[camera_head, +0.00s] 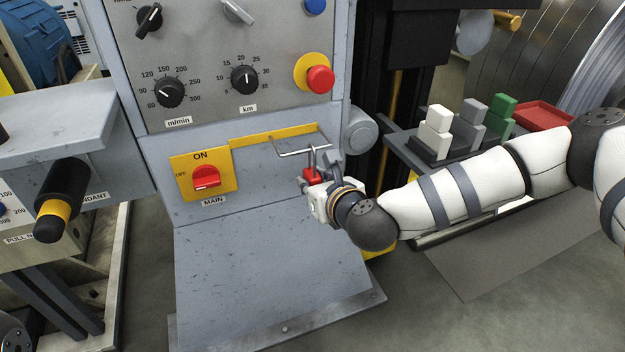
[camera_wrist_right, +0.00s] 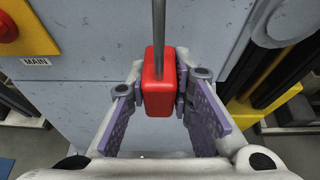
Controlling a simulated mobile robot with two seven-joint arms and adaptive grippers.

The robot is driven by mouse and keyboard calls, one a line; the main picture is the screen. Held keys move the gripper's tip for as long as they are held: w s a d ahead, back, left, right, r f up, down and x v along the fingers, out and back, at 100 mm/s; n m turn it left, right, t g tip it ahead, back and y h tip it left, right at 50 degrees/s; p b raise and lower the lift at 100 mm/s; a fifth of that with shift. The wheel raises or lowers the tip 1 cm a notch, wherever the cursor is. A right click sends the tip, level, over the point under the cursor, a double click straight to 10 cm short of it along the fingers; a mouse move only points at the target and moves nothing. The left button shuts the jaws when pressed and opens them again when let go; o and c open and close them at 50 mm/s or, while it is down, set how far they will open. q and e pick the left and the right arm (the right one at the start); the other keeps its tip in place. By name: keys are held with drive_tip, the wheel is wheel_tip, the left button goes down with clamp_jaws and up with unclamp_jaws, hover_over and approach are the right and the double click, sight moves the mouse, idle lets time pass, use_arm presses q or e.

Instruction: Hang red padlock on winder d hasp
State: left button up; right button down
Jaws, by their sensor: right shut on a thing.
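My right gripper (camera_head: 318,187) is shut on the red padlock (camera_head: 312,175), in front of the grey cabinet. In the right wrist view the padlock's red body (camera_wrist_right: 160,82) sits between the two fingers of the gripper (camera_wrist_right: 160,92). Its grey shackle (camera_wrist_right: 159,25) rises out of the top of that view. In the head view the shackle reaches up to a steel wire loop (camera_head: 290,154) on a yellow bar (camera_head: 272,135). I cannot tell whether the shackle is around the wire or just beside it. My left gripper is not in view.
A red MAIN switch (camera_head: 206,178) on a yellow plate is left of the loop. A red emergency button (camera_head: 320,79) is above. A grey cylinder (camera_head: 361,130) sticks out close right of my gripper. White, grey and green blocks stand on a shelf near a red tray (camera_head: 543,116).

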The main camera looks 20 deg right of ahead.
drive_tip(key=c, duration=1.3)
unclamp_jaws()
drive_tip(key=shift+c, duration=0.2)
drive_tip(key=a+v, duration=0.1)
drive_tip(key=v, duration=1.1)
drive_tip(key=s+a+f+n+g+y+p, duration=0.2)
drive_tip(key=s+a+f+n+g, duration=0.2)
drive_tip(key=s+f+n, duration=0.35)
drive_tip(key=s+a+f+n+g+y+p, duration=0.25)
drive_tip(key=s+a+f+n+g, duration=0.2)
drive_tip(key=s+n, duration=0.55)
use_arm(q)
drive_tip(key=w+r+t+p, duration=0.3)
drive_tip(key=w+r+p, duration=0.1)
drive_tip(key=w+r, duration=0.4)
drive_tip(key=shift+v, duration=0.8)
use_arm(e)
drive_tip(key=s+d+f+n+g+h, duration=0.1)
drive_tip(key=s+d+n, duration=0.3)
drive_tip(key=s, duration=0.4)
drive_tip(key=s+d+f+n+g+h, duration=0.1)
drive_tip(key=s+d+n+g+h, duration=0.1)
drive_tip(key=s+d+n+g, duration=0.2)
drive_tip(key=s+d+f+n+g+h, duration=0.1)
drive_tip(key=s+d+n+g+h, duration=0.1)
drive_tip(key=s+d+n, duration=0.3)
drive_tip(key=s+n, duration=0.4)
drive_tip(key=s, duration=0.2)
drive_tip(key=shift+s+d, duration=0.15)
drive_tip(key=shift+s, duration=0.25)
